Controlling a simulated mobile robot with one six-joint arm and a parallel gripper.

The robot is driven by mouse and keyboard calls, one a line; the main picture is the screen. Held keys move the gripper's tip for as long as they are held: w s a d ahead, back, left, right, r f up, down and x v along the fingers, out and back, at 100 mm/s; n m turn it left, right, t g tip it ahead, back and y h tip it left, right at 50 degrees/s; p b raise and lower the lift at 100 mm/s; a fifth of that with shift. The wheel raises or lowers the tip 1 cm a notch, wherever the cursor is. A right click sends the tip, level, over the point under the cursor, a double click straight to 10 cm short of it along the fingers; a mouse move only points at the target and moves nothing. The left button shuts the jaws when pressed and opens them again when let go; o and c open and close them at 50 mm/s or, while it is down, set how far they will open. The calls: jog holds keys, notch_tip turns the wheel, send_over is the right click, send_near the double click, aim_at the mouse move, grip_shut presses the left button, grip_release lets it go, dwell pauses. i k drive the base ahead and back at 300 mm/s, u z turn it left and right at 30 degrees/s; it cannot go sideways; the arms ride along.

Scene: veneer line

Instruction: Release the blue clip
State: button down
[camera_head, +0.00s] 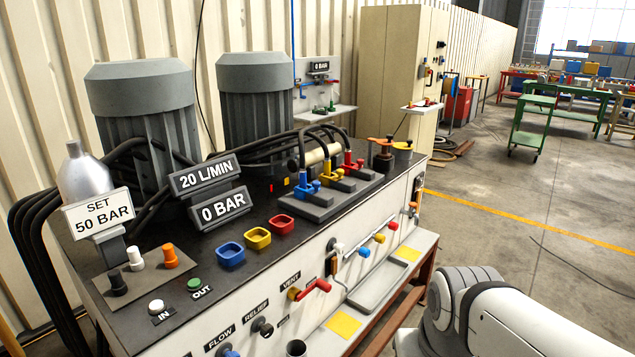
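A blue clip (304,187) stands upright at the front left end of a row on the bench top, on a dark grey block (304,208). A yellow clip (328,174) and a red clip (350,163) stand behind it in the same row. Black hoses run to the clips from the left. At this size I cannot tell whether the blue clip is clamped or loose. Part of my white arm shows at the lower right, apart from the bench. My gripper is not in view.
Blue (230,255), yellow (257,239) and red (282,225) square cups sit left of the clips. Signs reading 20 L/MIN (205,176) and 0 BAR (221,208) stand behind them. A red vent handle (316,287) and several coloured knobs protrude from the front panel.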

aim_at(315, 188)
jog(key=z, duration=0.5)
jog(key=i, duration=1.45)
jog(key=u, duration=0.15)
